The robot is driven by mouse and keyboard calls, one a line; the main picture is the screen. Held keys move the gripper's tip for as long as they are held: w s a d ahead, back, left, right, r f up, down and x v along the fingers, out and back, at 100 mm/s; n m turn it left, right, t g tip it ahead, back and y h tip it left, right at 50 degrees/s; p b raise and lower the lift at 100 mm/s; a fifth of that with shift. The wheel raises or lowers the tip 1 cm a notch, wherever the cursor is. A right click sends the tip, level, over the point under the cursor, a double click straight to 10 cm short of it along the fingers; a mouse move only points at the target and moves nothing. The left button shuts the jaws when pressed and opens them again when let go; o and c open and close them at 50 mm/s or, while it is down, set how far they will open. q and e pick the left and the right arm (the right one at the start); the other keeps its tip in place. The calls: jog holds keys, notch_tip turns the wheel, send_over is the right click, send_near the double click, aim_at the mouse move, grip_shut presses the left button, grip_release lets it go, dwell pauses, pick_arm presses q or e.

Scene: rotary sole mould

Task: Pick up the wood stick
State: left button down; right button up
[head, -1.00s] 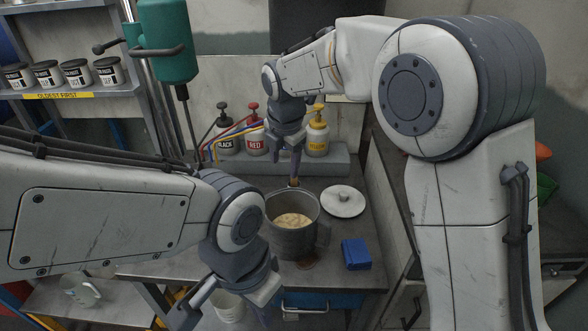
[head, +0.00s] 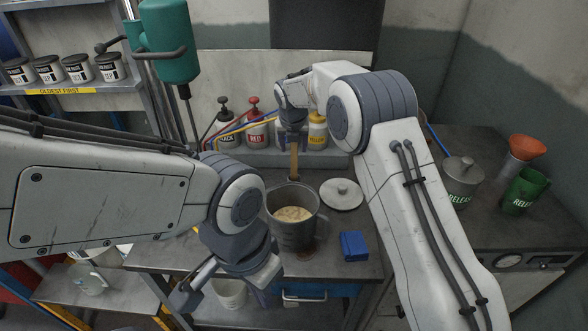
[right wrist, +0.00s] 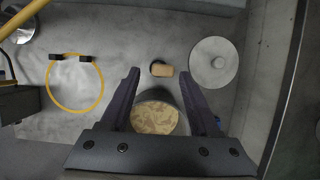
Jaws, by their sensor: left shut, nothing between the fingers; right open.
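The wood stick (head: 294,163) is light brown and stands about upright at the far side of the metal pot (head: 292,237); its lower end is hidden behind the rim. In the right wrist view the wood stick (right wrist: 162,71) shows its end, level with the gap between the fingertips, beside a small dark patch. My right gripper (head: 292,140) points down just above the stick. Its fingers (right wrist: 161,76) are spread, with nothing gripped. My left gripper (head: 262,297) is shut and empty, low in front of the pot, to its left.
The pot holds a pale, lumpy mass (head: 293,214). A round lid (head: 341,193) and a blue block (head: 354,246) lie to its right. Pump bottles, including a yellow one (head: 317,131), stand behind. A green drill-like machine (head: 167,45) hangs at left.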

aim_at(294, 148)
jog(key=p+x, duration=0.1)
jog(key=x, duration=0.2)
jog(key=shift+w+f, duration=0.1)
jog(key=shift+w, duration=0.05)
jog(key=shift+w+f, duration=0.1)
jog(key=shift+f, duration=0.15)
grip_shut()
pick_arm(q)
notch_tip(294, 148, up, 2)
jog(key=shift+r, duration=0.1)
pick_arm(e)
jog(key=shift+r, duration=0.15)
